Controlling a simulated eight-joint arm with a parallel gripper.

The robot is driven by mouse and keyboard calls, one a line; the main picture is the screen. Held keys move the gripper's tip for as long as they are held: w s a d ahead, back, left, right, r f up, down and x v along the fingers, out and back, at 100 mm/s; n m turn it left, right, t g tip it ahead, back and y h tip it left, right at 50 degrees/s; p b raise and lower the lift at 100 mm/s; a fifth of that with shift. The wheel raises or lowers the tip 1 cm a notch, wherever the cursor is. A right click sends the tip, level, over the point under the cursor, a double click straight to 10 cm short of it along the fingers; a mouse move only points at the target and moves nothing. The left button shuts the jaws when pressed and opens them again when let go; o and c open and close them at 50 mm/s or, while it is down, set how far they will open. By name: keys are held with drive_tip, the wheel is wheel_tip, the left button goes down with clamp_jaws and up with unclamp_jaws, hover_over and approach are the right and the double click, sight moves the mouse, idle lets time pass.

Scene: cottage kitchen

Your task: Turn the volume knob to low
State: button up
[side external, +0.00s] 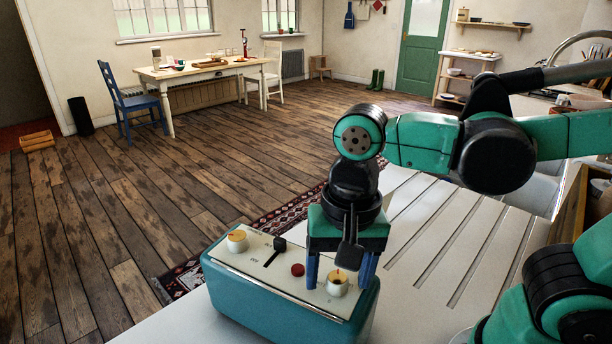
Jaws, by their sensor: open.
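A teal box (235,302) with a cream top panel (262,275) stands on the white worktop. The panel carries a left knob (237,241) and a right knob (337,284), both cream with an orange mark on top. Their small labels are too small to read, so I cannot tell which is the volume knob. My gripper (339,275) points down over the panel's right end. It is open, its blue fingers to the left and right of the right knob in this view. I cannot tell whether they touch it.
A black slider (279,244) and a red button (298,269) sit on the panel between the knobs. The worktop's grooved drainer (440,235) lies behind to the right. A wooden crate (571,215) is at the right edge.

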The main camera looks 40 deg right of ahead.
clamp_jaws()
drive_tip(key=shift+n, duration=0.4)
drive_tip(key=n, duration=0.2)
drive_tip(key=shift+n, duration=0.4)
drive_tip(key=n, duration=0.4)
drive_tip(key=shift+n, duration=0.3)
drive_tip(key=n, duration=0.3)
drive_tip(key=shift+w+n+g, duration=0.1)
drive_tip(key=shift+n+g, duration=0.2)
drive_tip(key=shift+n, duration=2.1)
